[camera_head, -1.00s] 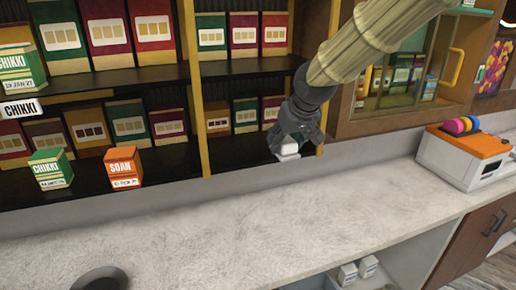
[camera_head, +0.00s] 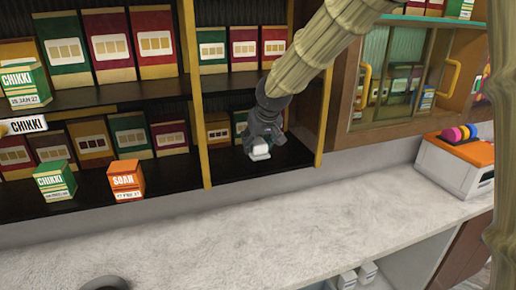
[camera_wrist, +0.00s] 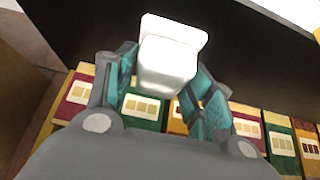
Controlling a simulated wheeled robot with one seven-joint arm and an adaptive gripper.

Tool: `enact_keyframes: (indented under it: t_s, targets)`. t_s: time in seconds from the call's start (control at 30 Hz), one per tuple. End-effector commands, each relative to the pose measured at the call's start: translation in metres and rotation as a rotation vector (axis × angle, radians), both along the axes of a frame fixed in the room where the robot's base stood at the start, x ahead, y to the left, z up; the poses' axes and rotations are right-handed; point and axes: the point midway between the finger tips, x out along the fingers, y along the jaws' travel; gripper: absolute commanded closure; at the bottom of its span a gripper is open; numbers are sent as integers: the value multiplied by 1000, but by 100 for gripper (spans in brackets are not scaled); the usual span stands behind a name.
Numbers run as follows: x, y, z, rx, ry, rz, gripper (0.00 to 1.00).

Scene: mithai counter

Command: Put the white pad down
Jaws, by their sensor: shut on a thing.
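The white pad (camera_wrist: 168,60) is a small white block with a wider flat plate at its far end. It sits between the two teal-lined fingers of my gripper (camera_wrist: 160,88) in the wrist view. In the head view my gripper (camera_head: 260,146) is shut on the white pad (camera_head: 260,152), at the lower shelf (camera_head: 285,160) in the right-hand bay. The pad appears low, near the dark shelf surface. I cannot tell whether it touches the shelf.
Several sweet boxes (camera_head: 218,131) stand at the back of this shelf. A wooden divider (camera_head: 199,150) is on the left. An orange SOAN box (camera_head: 126,180) and a green CHIKKI box (camera_head: 55,181) stand in the left bay. The pale counter (camera_head: 250,225) below is largely clear.

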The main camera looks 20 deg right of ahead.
Motion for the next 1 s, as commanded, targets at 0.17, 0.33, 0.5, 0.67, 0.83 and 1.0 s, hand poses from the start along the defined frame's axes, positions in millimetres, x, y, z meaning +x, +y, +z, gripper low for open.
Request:
enact_keyframes:
  t_s: [0.17, 0.33, 0.5, 0.67, 0.83, 1.0]
  targets:
    - [-1, 0, -19, -2, 3, 1, 66]
    - [-1, -1, -29, 0, 1, 0, 66]
    - [-1, 0, -31, 1, 0, 0, 66]
    - [-1, 0, -31, 1, 0, 1, 31]
    - [-1, -1, -31, 0, 0, 0, 26]
    - [-1, -1, -31, 1, 0, 0, 26]
